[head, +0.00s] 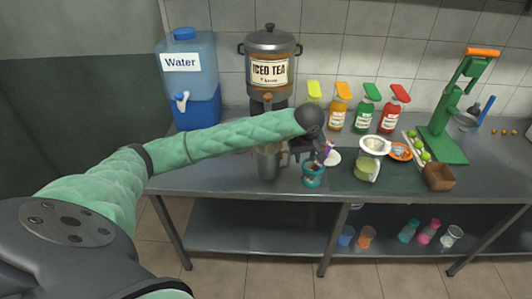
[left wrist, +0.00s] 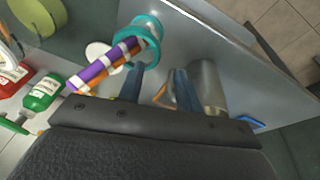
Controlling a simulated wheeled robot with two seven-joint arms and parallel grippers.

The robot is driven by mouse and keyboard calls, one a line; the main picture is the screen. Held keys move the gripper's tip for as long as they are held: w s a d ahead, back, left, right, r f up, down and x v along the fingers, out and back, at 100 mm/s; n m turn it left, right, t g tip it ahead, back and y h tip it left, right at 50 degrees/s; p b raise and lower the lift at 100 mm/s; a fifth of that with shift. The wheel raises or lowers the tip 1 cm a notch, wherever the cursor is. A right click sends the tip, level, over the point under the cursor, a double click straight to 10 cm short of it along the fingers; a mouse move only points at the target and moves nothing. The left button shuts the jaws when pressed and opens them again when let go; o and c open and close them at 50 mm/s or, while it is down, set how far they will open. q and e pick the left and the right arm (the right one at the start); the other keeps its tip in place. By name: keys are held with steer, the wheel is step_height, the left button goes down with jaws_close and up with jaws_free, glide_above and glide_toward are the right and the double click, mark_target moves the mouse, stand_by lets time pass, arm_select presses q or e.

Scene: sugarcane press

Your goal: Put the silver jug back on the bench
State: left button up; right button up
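The silver jug (head: 268,162) is upright at the bench's (head: 215,178) front left, below the iced tea urn, and appears to rest on the bench top. My left arm hides part of its top. My left gripper (head: 308,150) is just right of the jug, on its handle side. In the left wrist view the jug's body (left wrist: 209,88) lies right of the fingers. Its handle (left wrist: 162,95) shows between the two fingertips (left wrist: 158,80), with gaps visible, so the gripper looks open around the handle. My right gripper is not in view.
A teal pot (head: 313,177) with striped sticks stands close right of the jug. A glass pitcher with a strainer (head: 372,160), syrup bottles (head: 363,115) and a green press (head: 447,125) are farther right. The iced tea urn (head: 268,55) and water dispenser (head: 188,80) stand behind.

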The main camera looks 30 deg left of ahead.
arm_select(q)
steer(key=s+d+f+n+t+h, duration=0.1)
steer(key=d+f+n+h, duration=0.6)
steer(key=d, duration=0.4)
steer(key=s+d+f+n+t+h, duration=0.15)
steer(key=d+f+n+h, duration=0.35)
steer(key=d+n+h, duration=0.5)
steer(key=s+a+f+n+t+y, duration=0.1)
steer(key=a+f+n+t+y, duration=0.35)
steer(key=f+n, duration=0.6)
steer(key=a+f+n+t+y, duration=0.3)
steer(key=f+n+t+y, duration=0.3)
steer(key=n, duration=0.7)
steer(key=s+a+f+n+g+y, duration=0.2)
steer(key=s+f+n, duration=0.35)
steer(key=f, duration=0.35)
steer(key=s+a+f+n+g+y, duration=0.3)
steer(key=s+f+n, duration=0.25)
steer(key=f, duration=0.35)
steer(key=s+f+n+g, duration=0.3)
steer(key=s+f, duration=0.2)
steer(key=s, duration=0.5)
steer(key=s+d+f+n+g, duration=0.1)
steer(key=s+f+n+g, duration=0.2)
steer(key=s+f, duration=0.3)
steer(key=s+d+f+n+g, duration=0.1)
steer(key=s+f+n+g, duration=0.2)
steer(key=s, duration=1.1)
step_height(320, 180, down, 3)
steer(key=shift+r, duration=0.1)
